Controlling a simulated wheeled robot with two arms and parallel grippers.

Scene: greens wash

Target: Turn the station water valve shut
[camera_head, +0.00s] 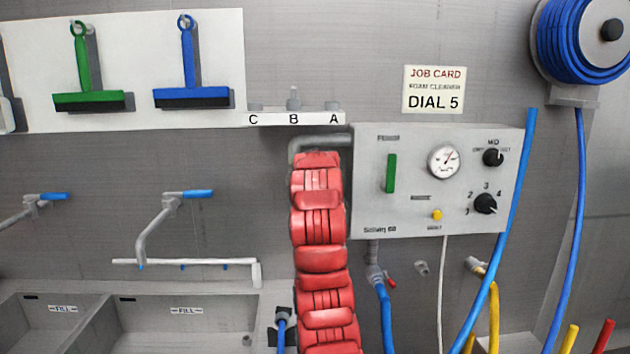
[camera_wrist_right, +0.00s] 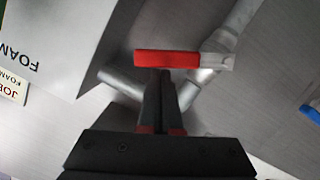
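The station water valve's red handle (camera_wrist_right: 168,60) lies crosswise in the right wrist view, joined at its right end to a grey metal valve body (camera_wrist_right: 217,62) on a pipe. My right gripper (camera_wrist_right: 164,74) has its fingers close together, with the tips right at the handle's lower edge in that view. I see nothing held between them, and whether the tips touch the handle is unclear. In the head view my red-sleeved arm covers the valve and my right gripper; only a bend of grey pipe (camera_head: 318,142) shows above it. My left gripper is not in view.
A control box (camera_head: 365,215) with gauge and dials is right of my arm. Below it hangs a blue hose (camera_head: 386,320) with a small red lever (camera_head: 391,283). Sinks (camera_head: 185,325) stand at lower left, and a blue hose reel (camera_head: 580,45) at upper right.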

